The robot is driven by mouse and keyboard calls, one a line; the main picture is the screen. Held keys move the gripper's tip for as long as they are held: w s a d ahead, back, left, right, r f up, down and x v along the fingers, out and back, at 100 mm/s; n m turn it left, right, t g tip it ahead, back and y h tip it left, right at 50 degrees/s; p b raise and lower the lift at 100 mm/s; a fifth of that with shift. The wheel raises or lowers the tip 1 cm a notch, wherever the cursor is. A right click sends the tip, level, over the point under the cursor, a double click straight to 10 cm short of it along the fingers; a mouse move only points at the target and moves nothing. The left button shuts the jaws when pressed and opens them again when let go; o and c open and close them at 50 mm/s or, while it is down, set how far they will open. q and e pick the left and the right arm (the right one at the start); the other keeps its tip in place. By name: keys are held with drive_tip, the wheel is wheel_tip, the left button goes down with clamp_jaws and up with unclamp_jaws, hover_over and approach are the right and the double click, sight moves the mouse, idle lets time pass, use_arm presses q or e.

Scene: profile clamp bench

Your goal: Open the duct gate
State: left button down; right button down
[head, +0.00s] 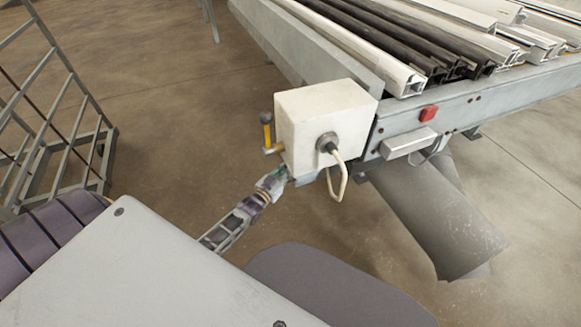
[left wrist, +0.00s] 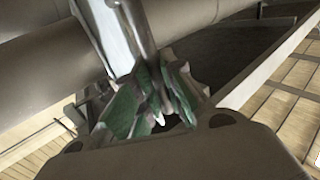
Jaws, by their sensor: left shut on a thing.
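My left gripper (head: 274,180) reaches in from the lower left, just below the near lower corner of the white box on the bench end. In the left wrist view its green-padded fingers (left wrist: 155,108) are closed around the lower end of a pale grey metal bar (left wrist: 122,35). The bar looks like the duct gate's handle; its far end runs out of the picture. In the head view the bar is hidden under the box. A wide grey duct (head: 440,215) slopes down under the bench. The gate plate itself cannot be made out. My right gripper is not in view.
The white box (head: 325,120) carries a cable and stands beside a yellow lever with a black knob (head: 267,119). A red button (head: 429,113) sits on the bench front (head: 480,112). Several profiles (head: 430,45) lie on top. A grey rack (head: 55,130) stands left; floor between is clear.

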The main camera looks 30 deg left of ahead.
use_arm(q)
drive_tip(key=shift+s+a+f, duration=0.1)
drive_tip(key=shift+s, duration=0.1)
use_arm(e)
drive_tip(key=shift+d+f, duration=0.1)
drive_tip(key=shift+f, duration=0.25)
use_arm(q)
drive_tip(key=c, duration=1.5)
unclamp_jaws()
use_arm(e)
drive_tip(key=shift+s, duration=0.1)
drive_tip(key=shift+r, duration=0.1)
use_arm(q)
drive_tip(key=shift+s+a, duration=0.15)
drive_tip(key=shift+s, duration=1.85)
drive_tip(key=shift+s+a, duration=0.15)
drive_tip(key=shift+s, duration=1.8)
drive_tip(key=shift+s+a, duration=0.15)
drive_tip(key=shift+s, duration=1.85)
